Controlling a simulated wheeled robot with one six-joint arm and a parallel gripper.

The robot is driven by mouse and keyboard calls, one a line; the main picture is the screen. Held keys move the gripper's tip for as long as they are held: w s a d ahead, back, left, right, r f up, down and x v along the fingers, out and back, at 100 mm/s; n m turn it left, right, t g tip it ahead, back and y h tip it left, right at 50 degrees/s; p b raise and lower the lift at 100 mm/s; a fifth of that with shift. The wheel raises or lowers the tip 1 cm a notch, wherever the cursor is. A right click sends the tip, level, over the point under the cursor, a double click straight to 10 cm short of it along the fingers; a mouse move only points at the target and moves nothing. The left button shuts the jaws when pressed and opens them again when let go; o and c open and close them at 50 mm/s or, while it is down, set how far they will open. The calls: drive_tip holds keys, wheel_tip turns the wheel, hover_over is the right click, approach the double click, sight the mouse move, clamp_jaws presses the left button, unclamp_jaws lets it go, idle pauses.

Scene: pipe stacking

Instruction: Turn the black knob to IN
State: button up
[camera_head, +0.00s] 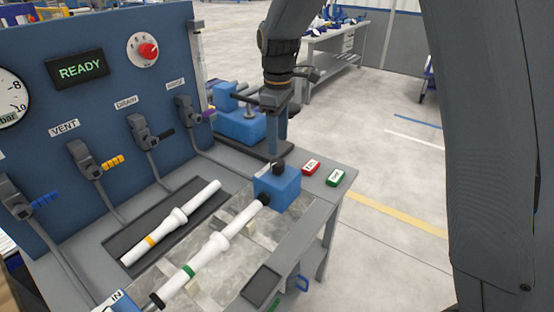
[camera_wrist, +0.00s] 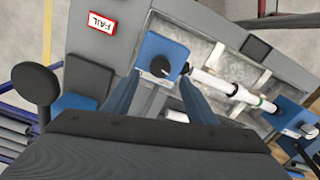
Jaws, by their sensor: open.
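The black knob (camera_head: 278,168) sits on top of the blue block (camera_head: 277,190) at the right end of the green-banded white pipe (camera_head: 208,252). The knob also shows in the wrist view (camera_wrist: 160,66), with a small white label beside it that is too small to read. My gripper (camera_head: 279,143) is above and just behind the block in the head view. In the wrist view its open fingers (camera_wrist: 160,84) stand on either side below the knob, apart from it and empty. Which way the knob points is not clear.
A blue block with an IN label (camera_head: 118,301) holds the pipe's near end. An orange-banded pipe (camera_head: 170,222) rests in a dark tray. The panel (camera_head: 90,110) reads READY.

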sight(277, 162)
wheel_tip(277, 162, down, 8)
drive_tip(key=shift+r+p, duration=0.25)
drive_tip(key=shift+p, duration=0.75)
drive_tip(key=shift+c, duration=0.3)
drive_tip(key=c, duration=1)
